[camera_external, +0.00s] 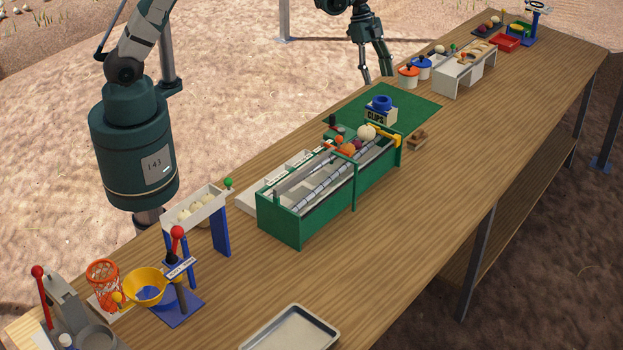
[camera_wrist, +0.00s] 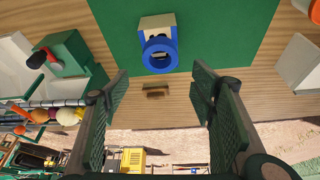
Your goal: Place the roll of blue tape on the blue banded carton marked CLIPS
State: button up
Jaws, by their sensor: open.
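The roll of blue tape (camera_external: 380,102) lies flat on top of the carton marked CLIPS (camera_external: 376,116), which stands on the green mat. In the wrist view the tape (camera_wrist: 159,65) shows as a blue ring over the pale carton (camera_wrist: 157,20); most of the carton's top is hidden under it. My gripper (camera_external: 377,79) is above and behind the carton, clear of the tape. In the wrist view my gripper (camera_wrist: 160,80) is open, its two fingers wide apart with nothing between them.
A small brown block (camera_external: 417,140) lies to the right. A white stand (camera_external: 464,70) and lidded pots (camera_external: 408,77) are farther back.

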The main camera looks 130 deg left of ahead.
jog(key=shift+v, duration=1.85)
jog(key=w+d+r, duration=0.3)
jog(key=d+r, duration=0.3)
jog(key=d, duration=0.6)
jog(key=w+d+r+n+y, duration=0.1)
jog(key=w+d+r, duration=0.4)
jog(key=d, duration=0.8)
jog(key=w+d+r, duration=0.2)
jog(key=d+r, duration=0.5)
jog(key=d, duration=0.5)
jog(key=s+d+r+t, duration=0.1)
jog(key=s+d+r, duration=0.15)
jog(key=d, duration=0.75)
jog(key=s+d+r, duration=0.1)
jog(key=s+d, duration=0.2)
jog(key=d, duration=0.7)
jog(key=s+d+f+t, duration=0.1)
jog(key=s+d+f, duration=0.1)
jog(key=s+d, duration=1)
jog(key=d, duration=0.3)
jog(key=shift+d+f+n+t, duration=0.25)
jog(key=shift+d+n+t, duration=0.05)
jog(key=shift+n+t, duration=0.1)
